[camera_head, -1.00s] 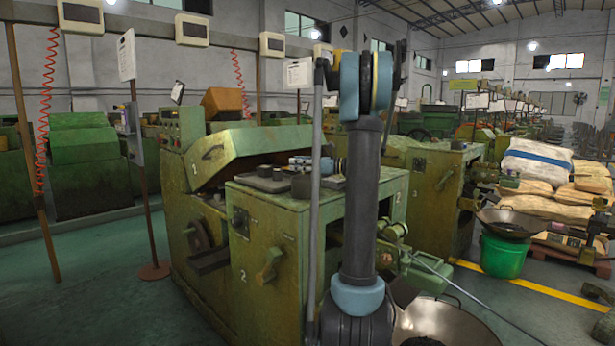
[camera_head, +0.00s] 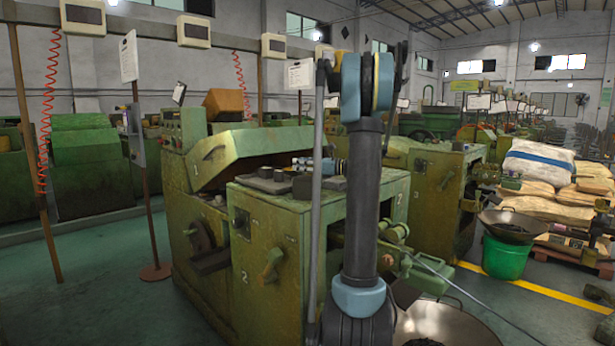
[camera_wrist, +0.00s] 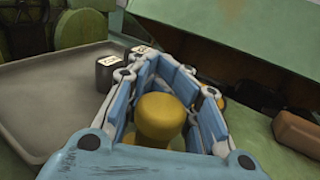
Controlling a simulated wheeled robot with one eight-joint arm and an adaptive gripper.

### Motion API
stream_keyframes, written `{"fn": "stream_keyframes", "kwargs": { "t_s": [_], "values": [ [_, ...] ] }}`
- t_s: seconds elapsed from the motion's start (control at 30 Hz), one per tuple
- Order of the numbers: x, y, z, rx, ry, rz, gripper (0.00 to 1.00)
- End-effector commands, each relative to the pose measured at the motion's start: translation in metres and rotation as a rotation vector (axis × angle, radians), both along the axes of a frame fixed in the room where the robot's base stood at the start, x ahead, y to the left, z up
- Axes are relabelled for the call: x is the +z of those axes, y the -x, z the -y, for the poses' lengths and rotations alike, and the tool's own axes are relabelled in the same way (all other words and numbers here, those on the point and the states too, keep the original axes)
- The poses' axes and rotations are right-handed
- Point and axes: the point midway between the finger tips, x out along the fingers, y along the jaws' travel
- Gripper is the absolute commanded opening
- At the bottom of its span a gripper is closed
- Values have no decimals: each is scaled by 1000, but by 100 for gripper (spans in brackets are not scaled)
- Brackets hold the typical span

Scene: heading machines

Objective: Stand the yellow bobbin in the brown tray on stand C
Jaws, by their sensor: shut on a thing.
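The yellow bobbin (camera_wrist: 160,118) is between the fingers of my gripper (camera_wrist: 172,92) in the wrist view. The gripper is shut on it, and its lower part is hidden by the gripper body. A flat grey-brown tray (camera_wrist: 58,92) lies to the left of the gripper, with two dark labelled cylinders (camera_wrist: 109,72) at its far right end. I cannot tell whether this is the task's brown tray, and I can read no stand letter. In the head view my arm hides most of the gripper area, and the bobbin cannot be made out.
A brown block-like object (camera_wrist: 298,133) lies right of the gripper in the wrist view. A sloping green panel (camera_wrist: 230,30) rises behind. In the head view, green machines (camera_head: 270,240) stand close to my arm.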

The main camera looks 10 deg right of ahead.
Motion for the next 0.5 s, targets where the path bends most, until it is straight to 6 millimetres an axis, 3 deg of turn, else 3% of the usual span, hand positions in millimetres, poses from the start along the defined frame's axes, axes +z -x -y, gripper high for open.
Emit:
{"fn": "stream_keyframes", "kwargs": {
  "t_s": [0.27, 0.5],
  "values": [
    [11, 0, 0, 0, 0, 0, 0],
    [51, 1, 0, 0, 0, 0, 0]
  ]
}}
